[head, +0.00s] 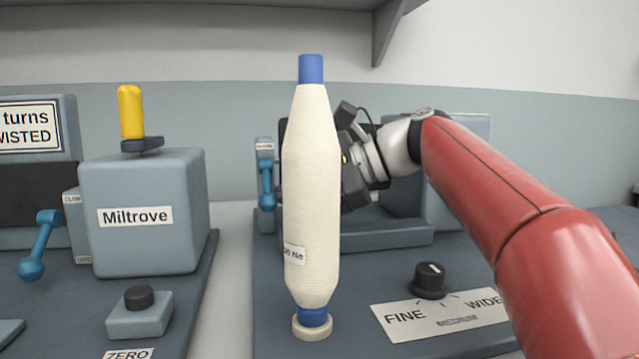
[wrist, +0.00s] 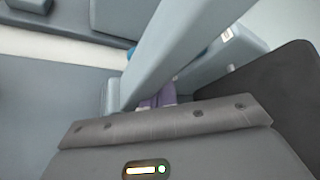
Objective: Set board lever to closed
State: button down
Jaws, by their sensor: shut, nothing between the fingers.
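A blue lever (head: 266,185) is on the grey upright at the left end of the right-hand board. Its small labels are too small to read. My gripper is mostly behind the cream bobbin (head: 311,190) in the head view; its dark body (head: 355,188) shows to the bobbin's right. A purple bit at the bobbin's left edge, close beside the lever, looks like its fingertips. In the wrist view the purple fingers (wrist: 157,97) are together and empty, partly hidden by a grey bar. A little blue shows beyond the bar. I cannot tell whether the fingers touch the lever.
The upright bobbin stands on a peg in front of my gripper. A black FINE–WIDE knob (head: 430,280) is at the right front. At left are a Miltrove box (head: 145,225) with a yellow handle (head: 130,112) and another blue lever (head: 40,245). A shelf hangs above.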

jog(key=shift+w+a+f, duration=0.1)
jog(key=shift+a+f, duration=0.15)
jog(key=shift+a, duration=0.45)
